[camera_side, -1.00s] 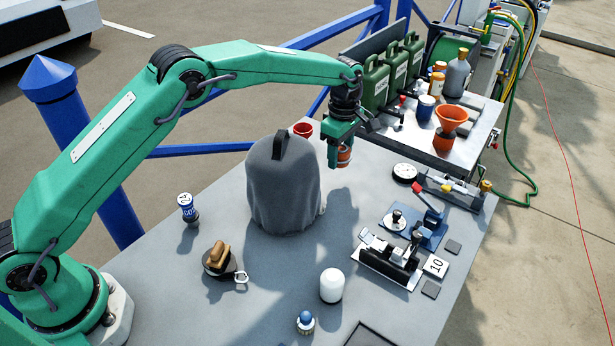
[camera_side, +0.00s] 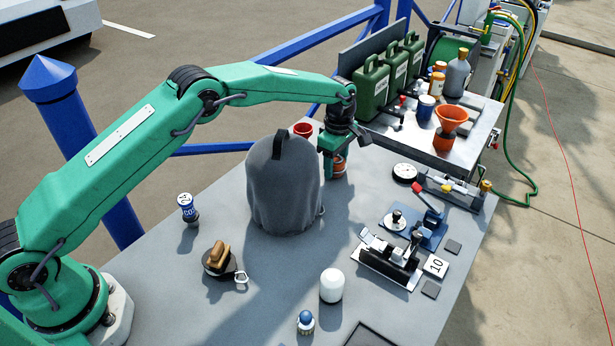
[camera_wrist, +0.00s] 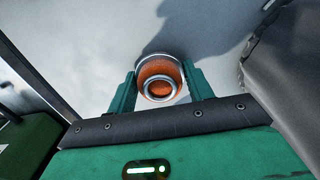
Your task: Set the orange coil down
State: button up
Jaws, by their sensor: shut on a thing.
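The orange coil (camera_side: 339,165) is a small orange ring-shaped piece with metal rims, beside the grey covered object. My gripper (camera_side: 333,164) is shut on it and points down. In the wrist view the coil (camera_wrist: 160,80) sits between both fingers of my gripper (camera_wrist: 160,88). Its shadow falls on the table (camera_wrist: 100,45) close by. It is low over the tabletop; whether it touches cannot be told. The finger hides part of the coil in the side view.
A tall grey cover (camera_side: 283,190) stands just left of my gripper. A red cup (camera_side: 303,130) is behind it. A round gauge (camera_side: 405,172) and a blue clamp device (camera_side: 415,228) stand to the right. Green cans (camera_side: 372,88) stand behind on another table. Bare table lies in front of my gripper.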

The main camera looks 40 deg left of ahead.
aim_at(336, 158)
jog(key=shift+f, duration=0.15)
jog(key=o, duration=1)
jog(key=shift+o, duration=0.2)
notch_tip(336, 158, up, 12)
jog(key=shift+r, duration=0.2)
jog(key=shift+r, duration=0.1)
dwell(0.5)
